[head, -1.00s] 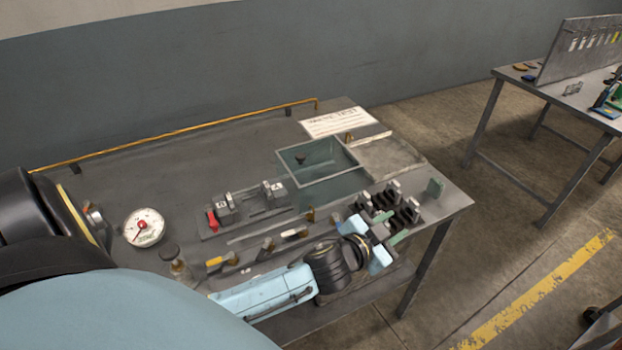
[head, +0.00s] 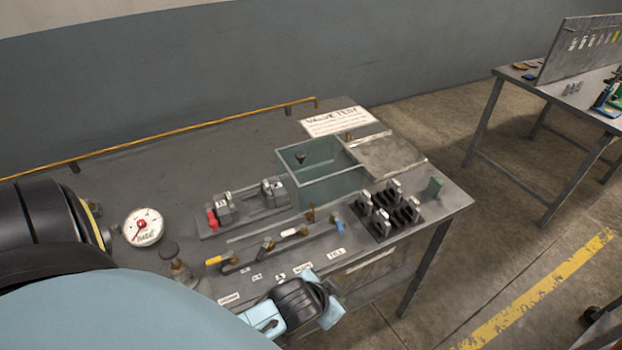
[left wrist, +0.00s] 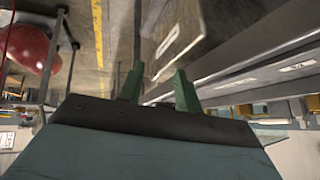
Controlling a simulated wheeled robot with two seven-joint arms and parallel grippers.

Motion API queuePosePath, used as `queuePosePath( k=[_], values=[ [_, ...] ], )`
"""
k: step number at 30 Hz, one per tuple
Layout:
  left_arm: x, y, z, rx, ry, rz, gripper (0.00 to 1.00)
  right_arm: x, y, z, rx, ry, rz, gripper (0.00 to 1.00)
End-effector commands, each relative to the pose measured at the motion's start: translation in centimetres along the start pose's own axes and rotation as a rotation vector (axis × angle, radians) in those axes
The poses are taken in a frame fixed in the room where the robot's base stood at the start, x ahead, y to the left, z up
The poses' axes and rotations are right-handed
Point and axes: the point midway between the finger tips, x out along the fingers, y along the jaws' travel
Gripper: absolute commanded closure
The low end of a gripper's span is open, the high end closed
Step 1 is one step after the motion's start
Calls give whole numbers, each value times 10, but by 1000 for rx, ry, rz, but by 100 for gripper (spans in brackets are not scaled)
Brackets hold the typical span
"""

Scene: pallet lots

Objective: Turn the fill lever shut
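Several small levers stand in a row along the front of the bench panel: one with a yellow handle (head: 217,260), one with a white handle (head: 293,232) and one with a blue handle (head: 338,226). My right gripper is not in view.
A round gauge (head: 143,227) with a red needle sits left of the levers. Behind them are a slide fixture with a red handle (head: 212,219) and an open green bin (head: 335,186). A black rack (head: 392,214) stands at the right. A second table (head: 540,90) is farther right.

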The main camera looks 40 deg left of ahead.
Motion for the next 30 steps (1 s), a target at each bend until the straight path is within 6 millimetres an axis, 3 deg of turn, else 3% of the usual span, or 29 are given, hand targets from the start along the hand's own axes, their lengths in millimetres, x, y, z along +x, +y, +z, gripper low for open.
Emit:
queuePosePath(
  k=[6,18,24,30],
  values=[
    [18,9,41,-1,-91,28,66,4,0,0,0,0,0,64],
    [61,23,104,11,-173,59,66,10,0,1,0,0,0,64],
    [73,27,125,14,-196,68,66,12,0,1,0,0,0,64],
    [76,28,132,15,-203,71,66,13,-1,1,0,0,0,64]
  ],
)
